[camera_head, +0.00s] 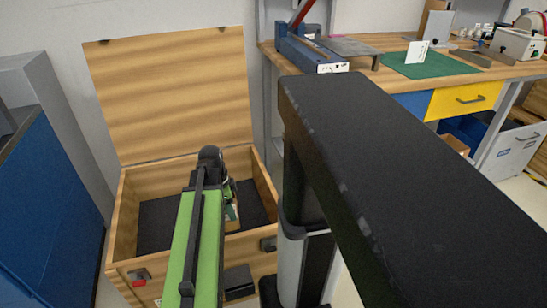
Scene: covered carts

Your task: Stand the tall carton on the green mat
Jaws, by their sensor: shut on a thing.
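My gripper (228,188) is down inside the open wooden chest, at the far end of my green arm. It is shut on a carton (232,212), which I take to be the tall carton. Only a narrow part of it shows, with green and pale brown colours; my arm and gripper hide the rest. I cannot tell whether it touches the chest floor. The green mat (440,66) lies flat on the wooden workbench at the upper right, far from my gripper. A small white card (416,52) stands at its back left part.
The wooden chest (124,215) has its lid (170,90) raised against the wall. A blue tool with a red lever (312,54) and a grey plate (348,46) are left of the mat. A blue cabinet (55,200) stands at left. My black column fills the right foreground.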

